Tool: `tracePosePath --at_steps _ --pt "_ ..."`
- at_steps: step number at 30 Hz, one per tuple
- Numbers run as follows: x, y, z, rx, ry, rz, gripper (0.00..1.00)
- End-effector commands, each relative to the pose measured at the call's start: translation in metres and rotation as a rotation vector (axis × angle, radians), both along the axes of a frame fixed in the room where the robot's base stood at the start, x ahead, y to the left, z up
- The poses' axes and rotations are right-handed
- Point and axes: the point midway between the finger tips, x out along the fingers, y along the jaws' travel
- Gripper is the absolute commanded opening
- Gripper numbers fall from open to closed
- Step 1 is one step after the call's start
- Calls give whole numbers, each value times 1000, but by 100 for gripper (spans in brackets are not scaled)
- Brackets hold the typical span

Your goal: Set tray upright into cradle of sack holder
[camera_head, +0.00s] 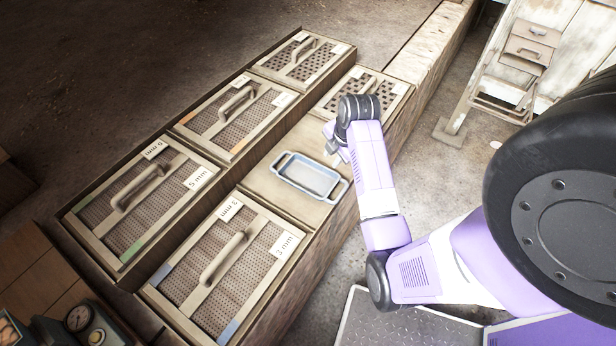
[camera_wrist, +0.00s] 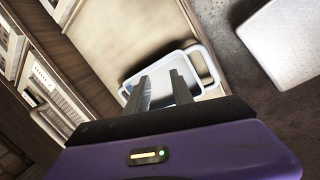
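A shallow pale blue-grey tray (camera_head: 307,178) with a loop handle at each end lies flat on a plain wooden surface between mesh-panelled lids. My gripper (camera_head: 338,150) is just above and beyond the tray's far right side, partly hidden by my wrist. In the wrist view the tray (camera_wrist: 203,60) lies beyond my two fingers (camera_wrist: 160,82), which stand apart with nothing between them. The fingers hide part of the tray, and I cannot tell whether they touch it. A worn wooden stand (camera_head: 527,50) at the upper right may be the sack holder; its cradle is not clear.
Several lidded screens with raised handles, such as one near lid (camera_head: 228,262) and one far lid (camera_head: 302,58), surround the tray's surface. A box with a gauge (camera_head: 78,318) stands at the lower left. Bare floor (camera_head: 455,185) lies right of the bench.

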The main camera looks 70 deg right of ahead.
Motion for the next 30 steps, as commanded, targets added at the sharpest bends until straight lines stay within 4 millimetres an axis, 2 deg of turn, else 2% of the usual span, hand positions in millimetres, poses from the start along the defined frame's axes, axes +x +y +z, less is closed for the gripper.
tracePosePath --at_steps 1,3,7,11,20,27,30 --pt "-9 14 -10 46 50 82 28" --pt "-17 30 -15 90 99 193 28" --pt "-24 43 -17 122 139 324 28" --pt "-24 44 -21 117 146 365 28" --pt "-21 44 -50 118 146 365 28" --pt "-17 43 -83 118 145 364 28" --pt "-15 42 -92 116 146 363 28"
